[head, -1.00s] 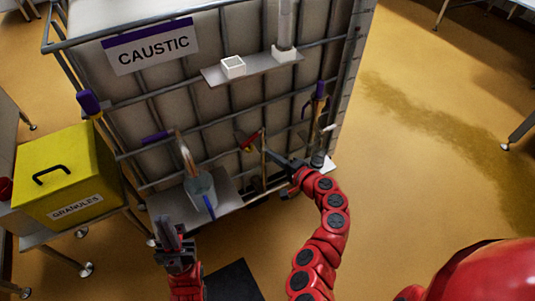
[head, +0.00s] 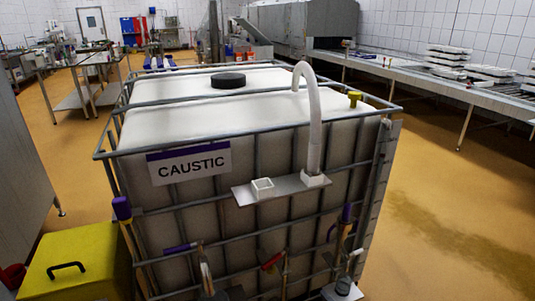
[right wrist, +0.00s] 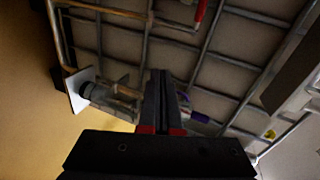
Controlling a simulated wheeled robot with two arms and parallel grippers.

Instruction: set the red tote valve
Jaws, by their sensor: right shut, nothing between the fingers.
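The red valve handle (head: 272,261) sits low on the front of the caged caustic tote (head: 190,215), near the bottom edge of the head view. It is tilted, with a thin brass-coloured pipe beside it. A red handle also shows at the top of the right wrist view (right wrist: 201,13). My right gripper (right wrist: 163,80) is shut and empty in the right wrist view. Its fingers point toward the cage bars and are apart from the red handle. I cannot make out the right gripper in the head view. My left gripper is out of view.
A clear jar (right wrist: 110,97) on a white plate (right wrist: 80,90) is near my right fingers. Purple handles (head: 347,213) and a shelf with a white hose (head: 312,130) project from the tote. A yellow granules box (head: 85,262) stands left. The floor right is clear.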

